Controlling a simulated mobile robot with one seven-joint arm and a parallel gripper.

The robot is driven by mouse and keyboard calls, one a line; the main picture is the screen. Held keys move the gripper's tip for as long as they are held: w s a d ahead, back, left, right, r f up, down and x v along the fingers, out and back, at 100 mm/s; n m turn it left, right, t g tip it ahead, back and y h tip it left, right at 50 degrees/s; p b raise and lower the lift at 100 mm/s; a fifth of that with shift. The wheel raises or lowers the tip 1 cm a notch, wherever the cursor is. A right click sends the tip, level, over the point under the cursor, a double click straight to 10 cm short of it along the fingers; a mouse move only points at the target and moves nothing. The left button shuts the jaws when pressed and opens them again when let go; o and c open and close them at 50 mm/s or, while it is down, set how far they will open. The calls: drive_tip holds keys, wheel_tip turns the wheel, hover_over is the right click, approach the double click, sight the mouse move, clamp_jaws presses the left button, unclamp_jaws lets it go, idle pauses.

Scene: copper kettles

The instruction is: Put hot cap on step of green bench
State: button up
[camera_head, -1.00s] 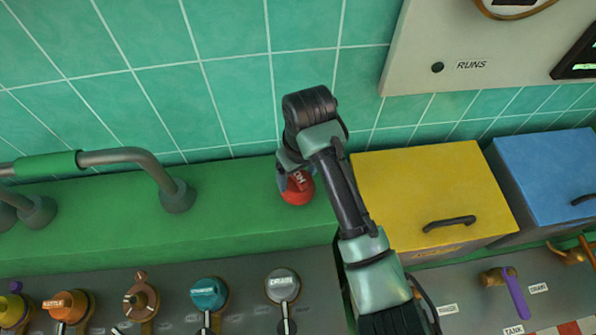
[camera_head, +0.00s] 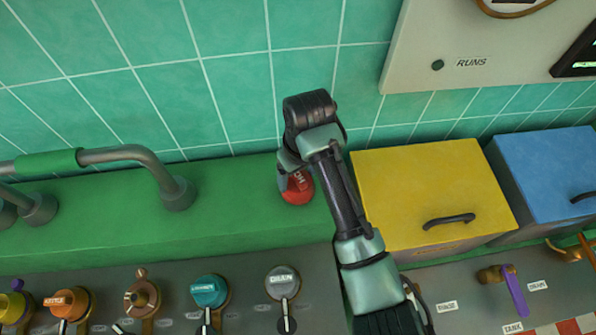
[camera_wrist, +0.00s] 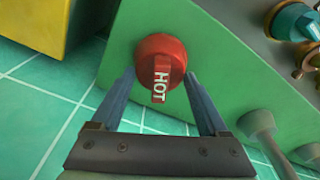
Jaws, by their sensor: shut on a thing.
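The red hot cap (camera_head: 298,188) is at the green step (camera_head: 235,205) of the bench, left of the yellow box. In the wrist view the cap (camera_wrist: 161,62) shows its raised grip bar with the word HOT, between the fingers. My gripper (camera_wrist: 160,80) is shut on the cap, with one finger at each side. In the head view my gripper (camera_head: 287,182) is partly hidden by my wrist. The cap's underside is hidden, so I cannot tell whether it touches the step.
A yellow box (camera_head: 425,190) stands close to the right, with a blue box (camera_head: 550,175) beyond. A grey pipe (camera_head: 135,157) rises from the step at the left. The tiled wall (camera_head: 230,70) is behind.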

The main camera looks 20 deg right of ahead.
drive_tip(key=shift+f, duration=0.15)
drive_tip(key=o, duration=1.1)
drive_tip(key=shift+o, duration=0.2)
wheel_tip(320, 180, up, 13)
drive_tip(key=s+p, duration=0.1)
drive_tip(key=p, duration=0.2)
drive_tip(key=shift+s+p, duration=0.3)
drive_tip(key=shift+d+f, duration=0.1)
